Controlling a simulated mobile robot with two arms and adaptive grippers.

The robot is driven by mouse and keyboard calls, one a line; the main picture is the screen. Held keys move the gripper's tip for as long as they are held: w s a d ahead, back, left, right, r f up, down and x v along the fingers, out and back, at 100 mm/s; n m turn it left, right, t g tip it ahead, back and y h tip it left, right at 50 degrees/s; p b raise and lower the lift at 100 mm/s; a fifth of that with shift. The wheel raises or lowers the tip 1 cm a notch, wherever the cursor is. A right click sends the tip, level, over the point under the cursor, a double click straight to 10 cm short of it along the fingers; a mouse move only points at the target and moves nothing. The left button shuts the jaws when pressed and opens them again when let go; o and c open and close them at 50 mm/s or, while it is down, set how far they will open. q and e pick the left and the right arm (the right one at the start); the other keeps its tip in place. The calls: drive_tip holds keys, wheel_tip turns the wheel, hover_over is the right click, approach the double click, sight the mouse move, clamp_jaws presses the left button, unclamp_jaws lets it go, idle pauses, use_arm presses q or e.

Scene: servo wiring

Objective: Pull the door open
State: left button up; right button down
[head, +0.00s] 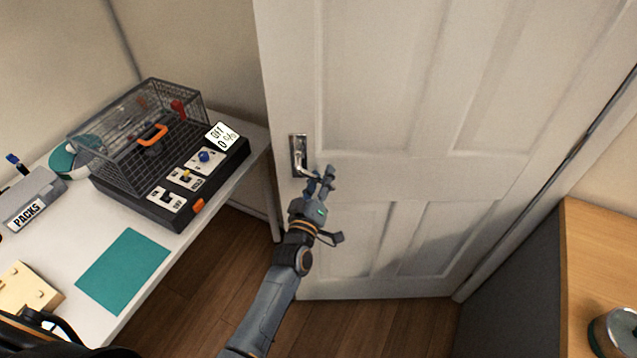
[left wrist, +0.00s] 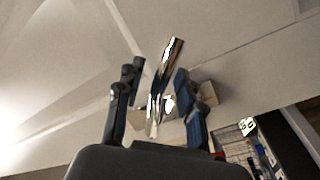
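The door (head: 400,110) is a pale panelled door filling the upper middle of the head view. I cannot tell for sure whether it is fully shut. Its metal lever handle (head: 299,155) sits near the door's left edge, with the lever pointing right. My left gripper (head: 322,180) is at the lever's free end. In the left wrist view, the shiny lever (left wrist: 171,65) stands between the two spread fingers of my left gripper (left wrist: 157,95). It is closer to the right finger; I cannot tell whether they touch. My right gripper is not in view.
A white table (head: 200,225) on the left holds a wire-cage device (head: 140,135) with switches, a teal mat (head: 124,270) and a grey PACKS box (head: 30,200). A wooden-topped cabinet (head: 590,250) with a can (head: 615,333) stands right. Bare floor (head: 380,325) lies before the door.

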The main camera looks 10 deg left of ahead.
use_arm(q)
drive_tip(key=s, duration=1.2)
drive_tip(key=shift+a+f, duration=0.15)
drive_tip(key=shift+f, duration=0.2)
drive_tip(key=shift+c, duration=0.4)
